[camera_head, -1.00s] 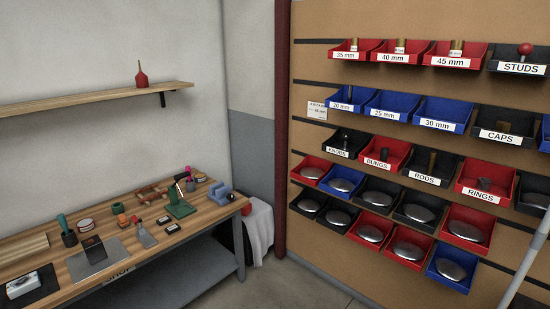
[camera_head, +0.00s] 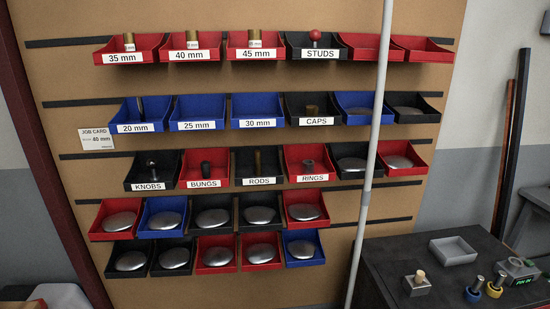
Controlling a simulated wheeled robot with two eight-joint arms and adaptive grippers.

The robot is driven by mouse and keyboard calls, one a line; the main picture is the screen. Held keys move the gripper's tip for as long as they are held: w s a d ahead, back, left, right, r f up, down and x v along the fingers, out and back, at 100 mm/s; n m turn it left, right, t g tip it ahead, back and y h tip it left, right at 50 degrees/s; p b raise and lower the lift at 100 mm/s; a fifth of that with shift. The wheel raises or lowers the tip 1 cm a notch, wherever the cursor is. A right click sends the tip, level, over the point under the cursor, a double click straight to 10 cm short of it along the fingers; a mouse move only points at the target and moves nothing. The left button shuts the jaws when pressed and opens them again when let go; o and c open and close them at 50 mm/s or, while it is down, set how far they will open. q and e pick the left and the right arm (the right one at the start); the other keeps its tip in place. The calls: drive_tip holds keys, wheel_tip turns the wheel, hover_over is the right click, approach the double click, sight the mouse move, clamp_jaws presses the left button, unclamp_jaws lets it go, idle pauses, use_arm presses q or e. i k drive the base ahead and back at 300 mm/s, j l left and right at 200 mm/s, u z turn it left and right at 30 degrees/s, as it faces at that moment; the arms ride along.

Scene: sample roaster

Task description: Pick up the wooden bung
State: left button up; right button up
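A red bin labelled BUNGS (camera_head: 204,184) hangs on the pegboard wall, in the row with KNOBS, RODS and RINGS. Neither of my grippers is in view.
A pale grey pole (camera_head: 370,150) stands in front of the bins. A JOB CARD (camera_head: 97,139) hangs at left.

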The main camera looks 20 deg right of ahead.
sight(418, 277)
drive_tip(key=i+z, duration=0.15)
drive_tip(key=z, duration=0.3)
drive_tip(key=i+j+z, duration=0.1)
drive_tip(key=z, duration=0.35)
drive_tip(key=i+j+z, duration=0.15)
drive_tip(key=z, duration=0.3)
drive_tip(key=i+j+z, duration=0.2)
drive_tip(key=z, duration=0.25)
drive_tip(key=i+j+z, duration=0.1)
drive_tip(key=j+z, duration=0.15)
drive_tip(key=z, duration=0.2)
drive_tip(key=j+z, duration=0.25)
drive_tip(key=z, duration=0.2)
